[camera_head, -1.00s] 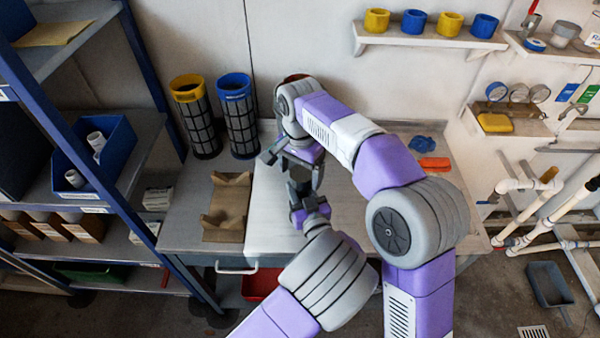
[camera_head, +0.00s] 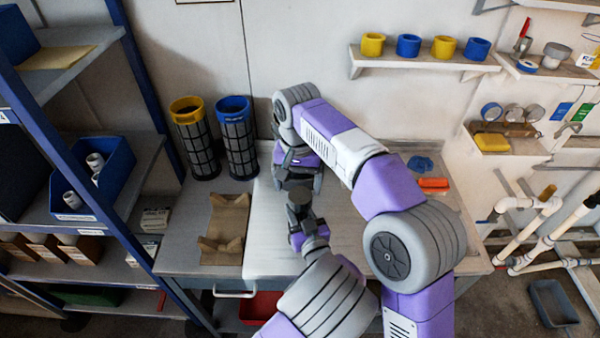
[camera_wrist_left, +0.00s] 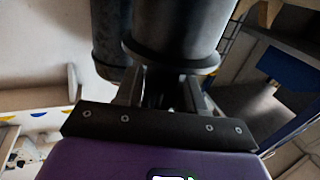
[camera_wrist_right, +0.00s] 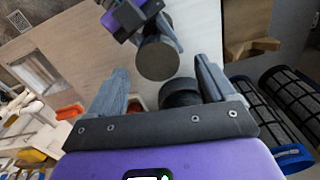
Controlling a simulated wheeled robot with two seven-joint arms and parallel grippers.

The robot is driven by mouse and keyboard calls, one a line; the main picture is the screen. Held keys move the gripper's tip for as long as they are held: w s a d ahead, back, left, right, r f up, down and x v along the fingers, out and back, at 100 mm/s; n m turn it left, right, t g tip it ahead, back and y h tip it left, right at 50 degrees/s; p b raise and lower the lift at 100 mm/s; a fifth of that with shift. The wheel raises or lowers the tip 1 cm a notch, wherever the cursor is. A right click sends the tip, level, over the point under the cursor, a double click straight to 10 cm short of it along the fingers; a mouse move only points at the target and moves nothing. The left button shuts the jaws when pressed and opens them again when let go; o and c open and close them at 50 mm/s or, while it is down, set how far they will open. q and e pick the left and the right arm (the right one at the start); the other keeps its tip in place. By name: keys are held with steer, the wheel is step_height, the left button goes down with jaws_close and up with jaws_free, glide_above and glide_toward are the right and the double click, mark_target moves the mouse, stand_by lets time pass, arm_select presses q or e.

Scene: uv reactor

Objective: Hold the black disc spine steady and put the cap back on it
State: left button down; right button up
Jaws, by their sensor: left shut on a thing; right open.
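My left gripper (camera_head: 300,212) is shut on a black round piece, taken as the black disc spine (camera_head: 298,192), above the worktop. In the right wrist view its flat dark round end (camera_wrist_right: 158,60) faces the camera. In the left wrist view a large dark cylinder with a flanged end (camera_wrist_left: 175,40) rises beyond my left fingers (camera_wrist_left: 165,95). A second dark cylinder (camera_wrist_left: 110,35) shows beside it. My right gripper (camera_wrist_right: 165,85) is open. Between its fingers, a black rounded piece (camera_wrist_right: 180,95) shows; I cannot tell whether it is the cap or whether they touch.
A brown cradle (camera_head: 224,228) lies on the worktop's left side (camera_head: 190,235). Yellow-rimmed (camera_head: 196,140) and blue-rimmed (camera_head: 237,140) mesh canisters stand behind it. A blue item (camera_head: 420,163) and an orange item (camera_head: 433,185) lie at right. A loaded rack (camera_head: 90,125) borders the left.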

mark_target(300, 195)
steer(key=n, duration=0.6)
steer(key=shift+r, duration=0.25)
steer(key=n, duration=0.3)
steer(key=shift+r+n, duration=0.15)
steer(key=shift+n, duration=0.25)
steer(key=n, duration=0.4)
steer(key=shift+w+r, duration=0.1)
steer(key=shift+r, duration=0.1)
steer(key=n, duration=0.3)
steer(key=shift+d+r+n, duration=0.1)
steer(key=shift+r+n, duration=0.1)
steer(key=shift+n, duration=0.2)
steer(key=n, duration=0.3)
steer(key=shift+w+r+n, duration=0.1)
steer(key=shift+r+n, duration=0.1)
steer(key=shift+n, duration=0.2)
steer(key=n, duration=0.7)
steer(key=shift+d+r, duration=0.15)
steer(key=shift+r, duration=0.2)
steer(key=shift+f, duration=0.1)
steer(key=shift+f, duration=3.95)
